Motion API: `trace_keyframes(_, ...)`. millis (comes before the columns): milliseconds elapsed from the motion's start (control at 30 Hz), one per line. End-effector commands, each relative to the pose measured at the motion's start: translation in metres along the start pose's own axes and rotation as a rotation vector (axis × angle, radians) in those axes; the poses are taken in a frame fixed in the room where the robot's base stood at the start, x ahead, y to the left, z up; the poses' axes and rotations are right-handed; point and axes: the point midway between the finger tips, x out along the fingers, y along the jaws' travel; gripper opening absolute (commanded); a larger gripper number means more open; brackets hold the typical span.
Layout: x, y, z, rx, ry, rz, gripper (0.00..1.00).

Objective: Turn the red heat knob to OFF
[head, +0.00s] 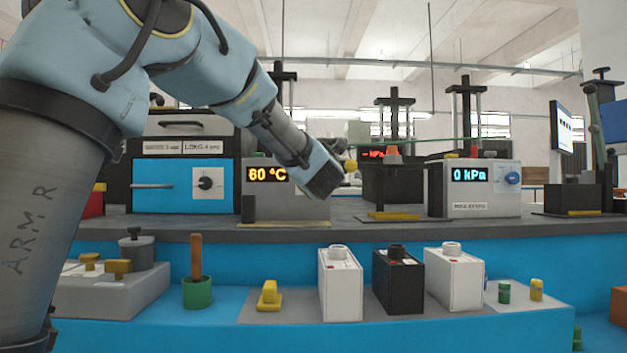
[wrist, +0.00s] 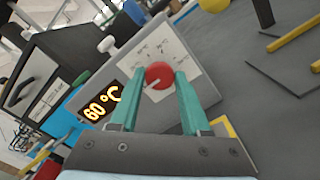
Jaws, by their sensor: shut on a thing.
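The red heat knob (wrist: 159,76) sits on a white dial plate on the front of the grey heater box, tilted in the wrist view. The box's display (wrist: 102,102) reads 60 °C. A pale pointer mark shows at the knob's lower left; the lettering around it is too small to read. My gripper (wrist: 160,80) has its two green fingers on either side of the knob, shut on it. In the head view the heater box (head: 283,207) stands on the bench, and my gripper (head: 325,180) hides its knob.
A blue-fronted oven (head: 165,186) stands left of the heater box. A pressure box (head: 482,205) reading 0 kPa stands to the right. White and black battery blocks (head: 398,280) and a green cup (head: 197,293) with a wooden handle stand on the lower shelf in front.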

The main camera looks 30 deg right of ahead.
Motion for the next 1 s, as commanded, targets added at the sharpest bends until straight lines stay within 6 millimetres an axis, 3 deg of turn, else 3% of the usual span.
trace_keyframes(33, 0.0, 0.0, 0.001, -0.001, -0.001, 0.0, 0.0)
trace_keyframes(67, 0.0, 0.0, 0.001, -0.001, -0.001, 0.0, 0.48)
trace_keyframes(300, 0.0, 0.0, 0.0, 0.0, -0.001, 0.0, 0.75)
trace_keyframes(667, -0.007, 0.0, 0.001, 0.0, -0.001, 0.001, 0.76)
trace_keyframes(1000, -0.069, 0.001, 0.002, 0.0, -0.003, 0.0, 0.76)
